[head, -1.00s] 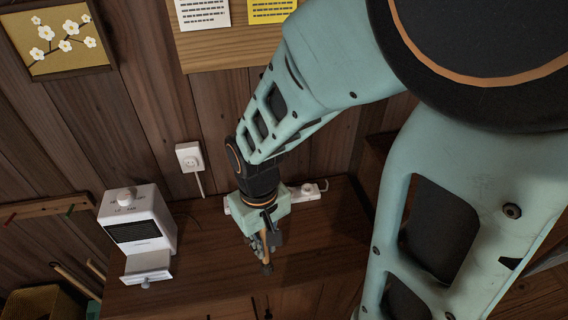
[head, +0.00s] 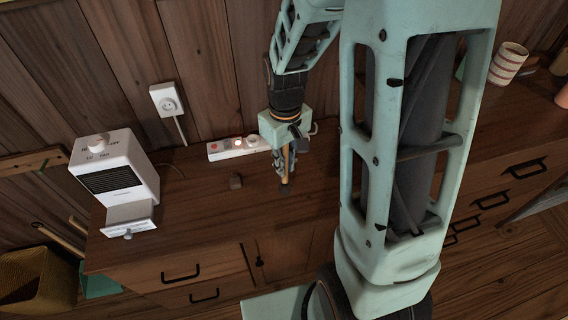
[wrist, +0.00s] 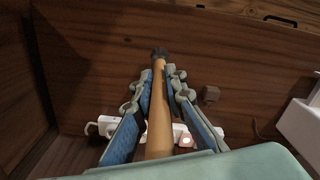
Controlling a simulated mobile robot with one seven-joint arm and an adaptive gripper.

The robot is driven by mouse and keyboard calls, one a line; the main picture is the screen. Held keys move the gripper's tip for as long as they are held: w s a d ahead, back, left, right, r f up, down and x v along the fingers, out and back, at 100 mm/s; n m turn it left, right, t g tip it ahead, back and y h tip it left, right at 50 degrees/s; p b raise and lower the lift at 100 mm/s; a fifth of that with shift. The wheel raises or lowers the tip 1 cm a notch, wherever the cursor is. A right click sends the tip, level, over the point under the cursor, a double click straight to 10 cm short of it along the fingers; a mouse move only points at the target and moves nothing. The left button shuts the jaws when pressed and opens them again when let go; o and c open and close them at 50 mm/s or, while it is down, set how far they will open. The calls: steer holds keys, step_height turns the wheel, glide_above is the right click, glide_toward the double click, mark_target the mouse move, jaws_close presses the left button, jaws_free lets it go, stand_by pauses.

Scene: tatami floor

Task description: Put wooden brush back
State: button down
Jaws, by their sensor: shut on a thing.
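The wooden brush (wrist: 159,105) is a light wooden handle with a small dark end, held between the two fingers of my gripper (wrist: 160,80) in the wrist view. In the head view my gripper (head: 288,165) points down over the dark wooden cabinet top (head: 200,215), with the brush (head: 285,164) upright in it. The brush's dark lower end is close to the cabinet top; I cannot tell whether it touches.
A white power strip (head: 240,148) lies behind my gripper, and a small brown block (head: 236,182) sits to its left. A white appliance (head: 118,178) with an open front tray stands at the left. A striped cup (head: 508,64) stands at the right. The cabinet top's front middle is clear.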

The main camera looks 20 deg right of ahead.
mark_target(287, 172)
steer(key=shift+w+d+f, duration=0.25)
steer(key=shift+f, duration=0.15)
steer(key=f+b, duration=0.1)
steer(key=f, duration=0.1)
steer(key=f+b, duration=0.1)
steer(key=shift+w+d+b, duration=0.2)
steer(key=shift+d+b, duration=0.05)
steer(key=shift+b, duration=0.05)
steer(key=shift+f, duration=0.35)
steer(key=shift+f+b, duration=0.2)
steer(key=shift+b, duration=0.2)
steer(key=c, duration=2)
jaws_free()
steer(key=shift+o, duration=0.2)
steer(key=shift+r, duration=0.15)
